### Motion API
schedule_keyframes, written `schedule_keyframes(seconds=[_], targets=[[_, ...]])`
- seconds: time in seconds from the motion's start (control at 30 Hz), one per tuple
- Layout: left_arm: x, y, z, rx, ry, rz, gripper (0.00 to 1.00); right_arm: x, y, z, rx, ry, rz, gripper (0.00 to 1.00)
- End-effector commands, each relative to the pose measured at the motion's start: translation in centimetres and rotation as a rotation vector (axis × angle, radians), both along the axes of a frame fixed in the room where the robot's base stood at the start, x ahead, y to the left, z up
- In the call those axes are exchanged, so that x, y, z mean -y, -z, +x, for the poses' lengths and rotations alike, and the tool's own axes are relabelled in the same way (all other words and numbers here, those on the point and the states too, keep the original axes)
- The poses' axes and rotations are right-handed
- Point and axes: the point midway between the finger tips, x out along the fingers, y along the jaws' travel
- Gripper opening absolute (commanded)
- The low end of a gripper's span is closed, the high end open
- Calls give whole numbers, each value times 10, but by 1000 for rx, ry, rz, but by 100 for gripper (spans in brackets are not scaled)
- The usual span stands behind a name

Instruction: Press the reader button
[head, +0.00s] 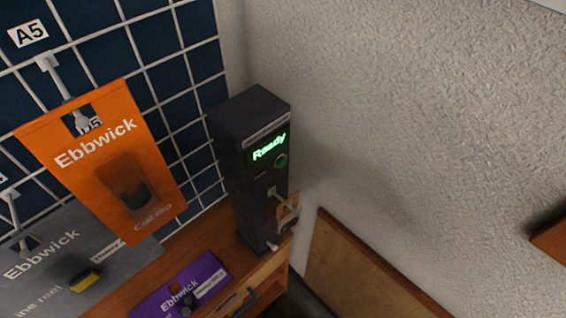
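The reader (252,170) is a tall dark box standing upright on the wooden counter against the wall corner. Its small screen (269,147) shows "Ready" in green letters. Neither of my grippers shows in the head view.
An orange Ebbwick package (105,160) hangs on a hook on the blue grid wall (150,60). A grey package (60,262) hangs lower left. A purple package (185,288) lies on the counter (205,243). The space in front of the textured wall (420,120) is open.

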Motion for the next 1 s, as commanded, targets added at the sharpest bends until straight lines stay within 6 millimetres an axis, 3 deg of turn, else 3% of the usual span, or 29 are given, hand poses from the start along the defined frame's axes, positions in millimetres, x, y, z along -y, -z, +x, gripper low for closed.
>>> schedule_keyframes(seconds=[0.3,0.47,0.5,1.0], targets=[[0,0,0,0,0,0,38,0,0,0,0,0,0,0],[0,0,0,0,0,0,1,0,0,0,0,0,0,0],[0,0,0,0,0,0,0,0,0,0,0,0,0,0],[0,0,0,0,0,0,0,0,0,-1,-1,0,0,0]])
